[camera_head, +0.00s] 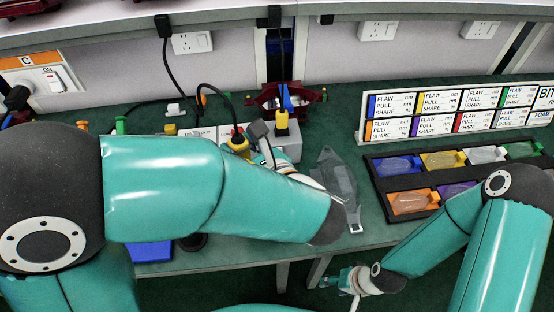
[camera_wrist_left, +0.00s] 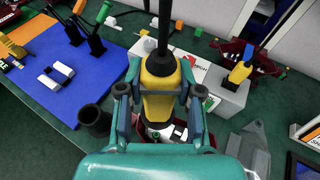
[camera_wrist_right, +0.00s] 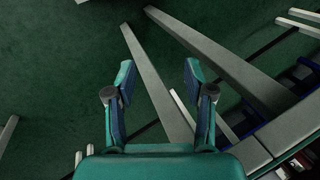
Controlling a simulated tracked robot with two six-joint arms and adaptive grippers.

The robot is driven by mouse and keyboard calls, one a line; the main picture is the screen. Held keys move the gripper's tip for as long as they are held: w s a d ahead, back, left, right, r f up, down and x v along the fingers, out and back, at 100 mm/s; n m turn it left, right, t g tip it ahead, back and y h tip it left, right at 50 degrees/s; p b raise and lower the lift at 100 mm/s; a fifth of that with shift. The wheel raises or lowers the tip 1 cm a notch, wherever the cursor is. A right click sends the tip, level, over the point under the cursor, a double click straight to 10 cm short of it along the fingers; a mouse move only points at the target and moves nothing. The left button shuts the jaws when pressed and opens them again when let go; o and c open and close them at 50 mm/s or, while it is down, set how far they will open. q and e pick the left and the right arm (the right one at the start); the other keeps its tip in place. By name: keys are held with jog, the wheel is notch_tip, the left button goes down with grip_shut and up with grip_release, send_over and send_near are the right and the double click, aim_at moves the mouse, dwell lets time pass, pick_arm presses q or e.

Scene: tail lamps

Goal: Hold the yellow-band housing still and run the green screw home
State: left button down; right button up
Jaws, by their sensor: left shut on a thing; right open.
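My left gripper (camera_wrist_left: 160,90) is shut around the yellow body of a corded driver (camera_wrist_left: 158,75), which shows in the head view (camera_head: 238,146) with its black cable rising. The driver stands upright; its tip is hidden. Below it, a dark red and white part (camera_wrist_left: 176,134) shows between the fingers; I cannot tell whether it is the yellow-band housing. Another dark red housing (camera_head: 267,103) sits at the back, with no yellow band that I can make out. I cannot pick out the green screw for sure. My right gripper (camera_head: 326,281) is open and empty, low in front of the table; its wrist view shows floor (camera_wrist_right: 155,85).
A second yellow and blue driver (camera_head: 282,121) stands on a grey box (camera_wrist_left: 222,92). A clear lens (camera_head: 336,178) lies right of my left arm. A black tray (camera_head: 375,183) of coloured bins and a label board (camera_head: 362,128) stand at right. A blue mat (camera_wrist_left: 62,95) lies left.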

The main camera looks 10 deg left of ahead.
jog(key=shift+c, duration=1.1)
jog(key=w+a+r+m+g, duration=0.1)
jog(key=a+r+m, duration=0.3)
jog(key=r, duration=0.5)
jog(key=w+a+r+m+g, duration=0.15)
jog(key=a+r+m, duration=0.25)
jog(key=r, duration=0.4)
jog(key=w+r+n+t, duration=0.4)
jog(key=w+r+t, duration=0.1)
jog(key=w+r, duration=0.45)
jog(key=shift+g+y, duration=0.25)
jog(key=shift+y, duration=0.15)
jog(key=x, duration=1.1)
jog(key=shift+d+f, duration=0.2)
jog(key=shift+d, duration=0.1)
grip_shut()
